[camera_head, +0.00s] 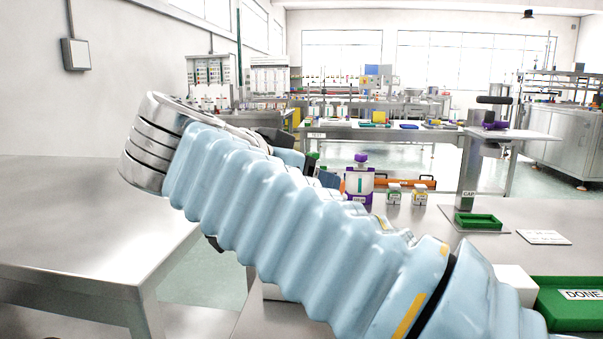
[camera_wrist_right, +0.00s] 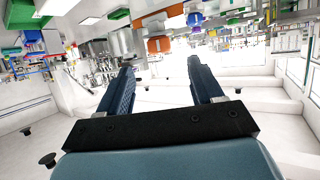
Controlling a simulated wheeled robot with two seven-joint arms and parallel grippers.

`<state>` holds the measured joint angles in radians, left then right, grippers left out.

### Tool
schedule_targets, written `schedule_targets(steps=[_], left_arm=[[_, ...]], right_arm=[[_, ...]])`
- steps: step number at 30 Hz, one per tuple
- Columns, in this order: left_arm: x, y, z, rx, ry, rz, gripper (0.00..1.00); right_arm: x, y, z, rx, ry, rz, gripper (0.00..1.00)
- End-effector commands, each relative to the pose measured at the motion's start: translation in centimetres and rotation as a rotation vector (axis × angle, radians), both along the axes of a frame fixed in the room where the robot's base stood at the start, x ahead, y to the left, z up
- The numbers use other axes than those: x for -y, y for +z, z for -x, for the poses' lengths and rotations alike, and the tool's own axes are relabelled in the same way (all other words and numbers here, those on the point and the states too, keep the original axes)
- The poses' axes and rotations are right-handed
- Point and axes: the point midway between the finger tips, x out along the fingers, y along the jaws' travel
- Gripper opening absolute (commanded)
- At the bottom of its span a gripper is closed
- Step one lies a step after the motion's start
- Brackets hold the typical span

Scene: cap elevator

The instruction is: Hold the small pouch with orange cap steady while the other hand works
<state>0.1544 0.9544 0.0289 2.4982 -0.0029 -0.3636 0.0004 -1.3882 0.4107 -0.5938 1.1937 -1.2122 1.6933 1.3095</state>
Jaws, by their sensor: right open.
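I cannot pick out a small pouch with an orange cap in either view. My left gripper is not in view.
Two small boxes (camera_head: 393,194) (camera_head: 419,195) stand right of the container, near an orange bar (camera_head: 427,183). A green tray (camera_head: 478,221) sits by a grey post (camera_head: 468,170). A green DONE bin (camera_head: 565,318) is at lower right. The left table (camera_head: 70,220) is bare.

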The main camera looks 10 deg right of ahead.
Motion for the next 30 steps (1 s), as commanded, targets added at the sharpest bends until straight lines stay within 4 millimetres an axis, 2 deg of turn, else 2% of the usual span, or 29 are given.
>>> schedule_targets(steps=[9,15,28,30], left_arm=[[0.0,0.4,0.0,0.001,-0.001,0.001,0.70],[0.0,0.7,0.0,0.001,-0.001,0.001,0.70],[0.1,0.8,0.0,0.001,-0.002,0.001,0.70],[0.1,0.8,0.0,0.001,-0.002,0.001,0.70]], right_arm=[[4.7,-2.6,-4.6,-0.002,-0.004,0.000,0.66],[6.6,-3.8,-6.6,-0.002,-0.003,0.000,0.66],[7.3,-4.3,-7.3,-0.001,0.000,-0.001,0.66],[7.3,-4.3,-7.3,0.000,0.000,0.000,0.57]])
